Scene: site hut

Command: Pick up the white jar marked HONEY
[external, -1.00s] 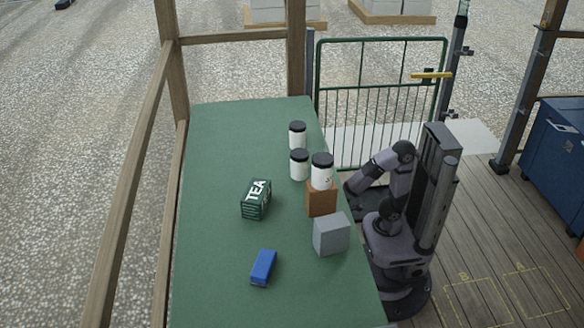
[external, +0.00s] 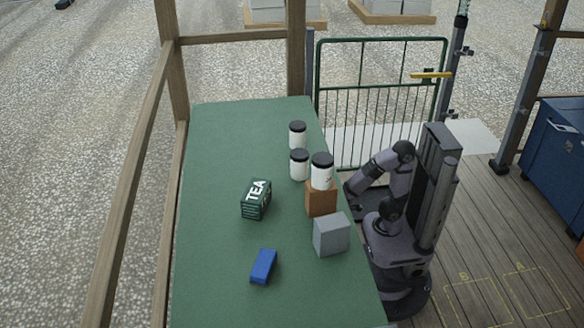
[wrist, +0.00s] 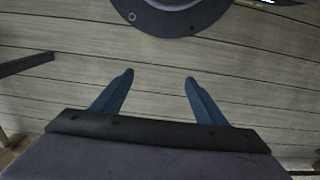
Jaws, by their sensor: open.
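Three white jars with black lids show in the external view. One jar (external: 297,138) stands at the far right of the green table, a second jar (external: 299,168) stands nearer, and a third jar (external: 321,176) stands on a brown block (external: 321,200). No HONEY lettering can be read on any of them, so I cannot tell which is the honey jar. My gripper (wrist: 159,78) is open and empty in the wrist view, over the plank floor. In the external view my arm is folded beside the table's right edge, and the fingers are not clear there.
A grey block (external: 331,235) stands near the table's right edge, close to my arm. A green TEA box (external: 256,199) and a blue block (external: 263,267) lie further left. The left and far parts of the green table (external: 225,140) are clear.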

